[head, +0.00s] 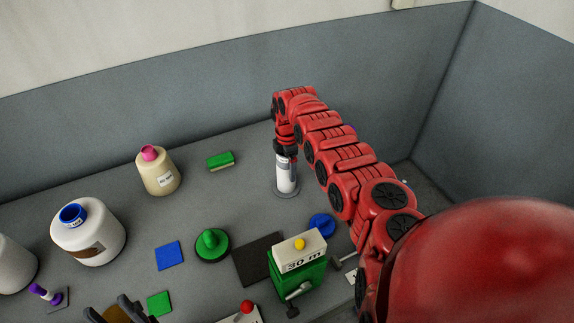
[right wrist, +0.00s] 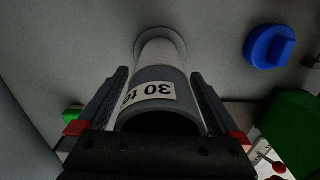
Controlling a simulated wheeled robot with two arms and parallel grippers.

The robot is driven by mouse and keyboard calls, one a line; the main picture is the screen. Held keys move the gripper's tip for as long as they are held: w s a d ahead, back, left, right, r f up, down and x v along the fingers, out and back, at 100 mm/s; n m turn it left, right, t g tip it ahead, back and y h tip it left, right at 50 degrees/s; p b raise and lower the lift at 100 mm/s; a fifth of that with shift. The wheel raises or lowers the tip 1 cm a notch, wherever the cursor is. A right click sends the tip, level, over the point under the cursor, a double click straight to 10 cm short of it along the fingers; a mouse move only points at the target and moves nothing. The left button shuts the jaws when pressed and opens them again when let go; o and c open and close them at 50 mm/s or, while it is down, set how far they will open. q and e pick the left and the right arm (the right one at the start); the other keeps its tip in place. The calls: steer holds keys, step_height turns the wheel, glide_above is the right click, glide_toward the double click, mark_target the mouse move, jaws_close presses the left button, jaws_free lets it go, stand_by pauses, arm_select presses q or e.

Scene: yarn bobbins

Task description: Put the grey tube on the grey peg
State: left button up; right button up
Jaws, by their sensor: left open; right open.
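The grey tube (head: 286,180) stands upright on a round grey base (head: 285,194), which I take to be the grey peg's foot; any pin inside is hidden. In the right wrist view the tube (right wrist: 160,75) shows a dark open near end, a white label and a pale far part. My right gripper (head: 285,150) is over the tube's top. In the right wrist view its open fingers (right wrist: 157,100) are on both sides of the tube. My left gripper (head: 120,310) is at the bottom left edge, open, with something brown between or below its fingers.
A green box (head: 300,275) with a "30 m" top, a blue knob (head: 322,225) and a green knob (head: 212,245) stand in front of the tube. A cream bottle (head: 158,171) and a white jar (head: 88,234) stand left. A green block (head: 220,160) lies behind.

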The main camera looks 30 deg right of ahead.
step_height(320, 180, up, 17)
steer(key=p, duration=1)
steer(key=shift+p, duration=0.35)
